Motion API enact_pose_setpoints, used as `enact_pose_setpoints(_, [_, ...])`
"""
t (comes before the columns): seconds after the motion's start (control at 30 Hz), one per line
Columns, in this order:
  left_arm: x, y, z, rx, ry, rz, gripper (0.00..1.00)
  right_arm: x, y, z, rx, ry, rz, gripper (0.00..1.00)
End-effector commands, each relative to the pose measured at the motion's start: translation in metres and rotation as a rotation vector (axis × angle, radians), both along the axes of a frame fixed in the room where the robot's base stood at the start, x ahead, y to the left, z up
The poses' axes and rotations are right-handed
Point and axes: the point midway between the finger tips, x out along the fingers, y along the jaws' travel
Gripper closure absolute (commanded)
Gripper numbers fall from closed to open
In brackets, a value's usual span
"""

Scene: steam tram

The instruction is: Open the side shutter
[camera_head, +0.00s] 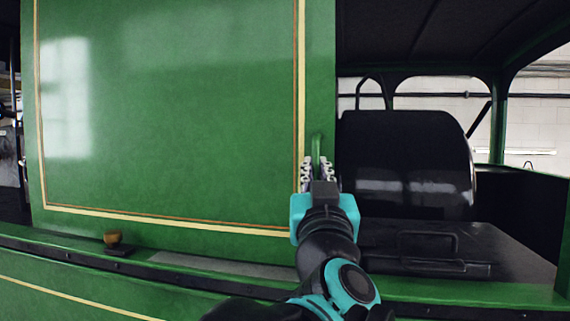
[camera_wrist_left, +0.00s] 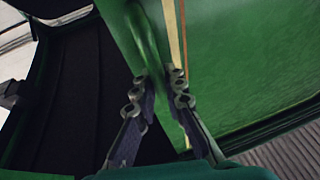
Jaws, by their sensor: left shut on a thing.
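The side shutter (camera_head: 170,110) is a large green panel with a cream and orange border line. It covers the left and middle of the head view, and its right edge stands beside an open gap into the dark interior. A green handle (camera_head: 316,147) stands upright near that right edge. My left gripper (camera_head: 319,162) is at the handle, with one finger on each side, shut on it. In the left wrist view the two fingers (camera_wrist_left: 160,76) straddle the handle (camera_wrist_left: 149,45) beside the shutter (camera_wrist_left: 235,70). The handle's lower part is hidden by the gripper. My right gripper is not in view.
Right of the shutter, a black rounded casing (camera_head: 405,150) and a dark box with a handle (camera_head: 430,250) stand inside. A green sill (camera_head: 480,292) runs below. A small brown knob (camera_head: 113,239) sits on the ledge at lower left.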

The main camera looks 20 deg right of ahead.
Motion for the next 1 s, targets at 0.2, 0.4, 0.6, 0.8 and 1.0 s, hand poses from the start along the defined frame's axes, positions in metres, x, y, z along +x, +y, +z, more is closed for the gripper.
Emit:
enact_pose_setpoints(0.2, [-0.026,-0.038,0.001,-0.001,0.000,-0.008,1.00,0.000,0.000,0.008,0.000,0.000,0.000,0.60])
enact_pose_setpoints(0.4, [-0.036,-0.053,0.001,0.000,-0.001,-0.004,1.00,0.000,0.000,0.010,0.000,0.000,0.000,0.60])
enact_pose_setpoints(0.6, [-0.038,-0.056,0.001,0.000,-0.002,-0.001,1.00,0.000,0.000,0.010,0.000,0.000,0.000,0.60])
enact_pose_setpoints(0.8, [-0.038,-0.056,0.001,-0.001,-0.002,0.000,1.00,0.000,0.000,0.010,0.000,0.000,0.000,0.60])
enact_pose_setpoints(1.0, [-0.038,-0.056,0.001,-0.002,-0.001,0.000,0.68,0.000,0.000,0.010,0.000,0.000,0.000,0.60])
